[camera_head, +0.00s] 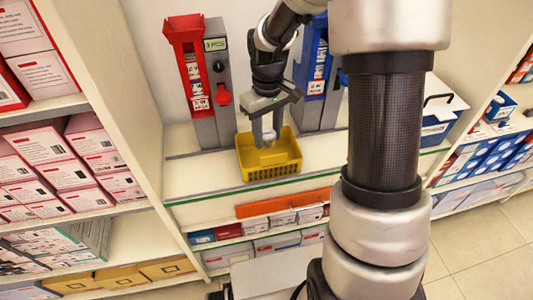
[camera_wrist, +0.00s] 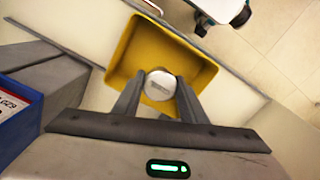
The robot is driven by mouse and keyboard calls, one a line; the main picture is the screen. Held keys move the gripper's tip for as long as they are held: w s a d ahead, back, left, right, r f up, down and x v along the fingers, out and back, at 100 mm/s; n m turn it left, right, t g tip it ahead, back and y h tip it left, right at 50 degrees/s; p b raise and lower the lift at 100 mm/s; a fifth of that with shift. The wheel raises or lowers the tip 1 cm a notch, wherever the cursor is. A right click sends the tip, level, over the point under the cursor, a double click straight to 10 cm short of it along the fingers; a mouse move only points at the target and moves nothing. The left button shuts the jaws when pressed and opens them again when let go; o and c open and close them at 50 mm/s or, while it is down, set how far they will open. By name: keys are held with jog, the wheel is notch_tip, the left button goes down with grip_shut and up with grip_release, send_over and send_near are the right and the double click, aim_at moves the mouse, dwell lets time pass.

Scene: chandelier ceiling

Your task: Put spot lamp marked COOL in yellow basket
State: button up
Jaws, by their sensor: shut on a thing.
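The yellow basket (camera_head: 270,158) stands on the white counter in the head view. It also shows in the wrist view (camera_wrist: 207,70), below my gripper. My gripper (camera_head: 265,130) is shut on a pale spot lamp (camera_head: 269,137) and holds it over the basket. In the wrist view the round white end of the spot lamp (camera_wrist: 159,85) sits between my two fingers (camera_wrist: 158,92). Its marking is too small to read. I cannot tell whether the lamp touches the basket floor.
A red-topped grey dispenser (camera_head: 203,85) stands behind the basket, and a blue one (camera_head: 318,75) is at its right. A blue-and-white box (camera_head: 438,118) is farther right. Shelves with boxes (camera_head: 60,165) flank the counter. The counter's front edge (camera_head: 220,194) lies before the basket.

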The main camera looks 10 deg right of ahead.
jog(key=shift+f+b, duration=0.45)
jog(key=shift+f, duration=2.75)
jog(key=shift+f, duration=0.1)
jog(key=o, duration=1.1)
